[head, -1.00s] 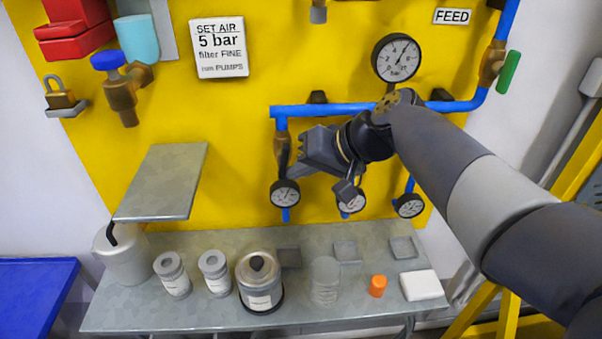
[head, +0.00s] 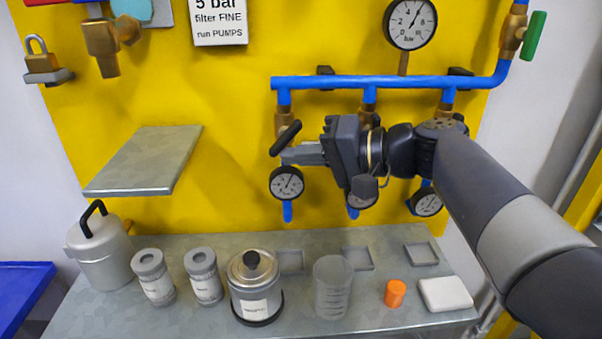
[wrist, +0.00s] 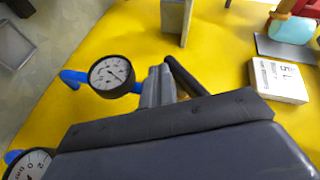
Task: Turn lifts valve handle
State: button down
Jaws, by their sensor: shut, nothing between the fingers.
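The left drop valve on the blue manifold has a brass body (head: 284,116) and a black bar handle (head: 286,138), which slants up to the right. I see no label naming it as lifts. My gripper (head: 290,155) is shut and empty, with its fingertips pointing left just below the handle. In the wrist view the shut fingers (wrist: 158,86) are close beside the handle (wrist: 186,76); I cannot tell whether they touch. The left gauge (head: 287,183) hangs right under the fingertips and also shows in the wrist view (wrist: 112,76). My wrist hides most of the middle valve.
The blue manifold pipe (head: 340,83) runs above my gripper, with a large gauge (head: 410,24) over it. A grey shelf (head: 145,160) juts out at left. Below, a metal bench (head: 215,322) holds canisters, a clear beaker (head: 332,287) and an orange cap (head: 395,293).

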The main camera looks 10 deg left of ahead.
jog(key=y+b, duration=0.1)
jog(key=b, duration=0.1)
jog(key=m+y+b, duration=0.1)
jog(key=y+b, duration=0.1)
jog(key=b, duration=0.1)
jog(key=a+f+m+y+b, duration=0.1)
jog(key=b, duration=0.2)
jog(key=shift+s+a, duration=0.1)
jog(key=shift+s, duration=0.05)
jog(key=shift+r+y+b, duration=0.1)
jog(key=shift+y+b, duration=0.2)
jog(key=shift+b, duration=0.25)
jog(key=shift+a+r, duration=0.1)
jog(key=shift+a, duration=0.1)
jog(key=shift+b, duration=0.3)
dwell(0.7)
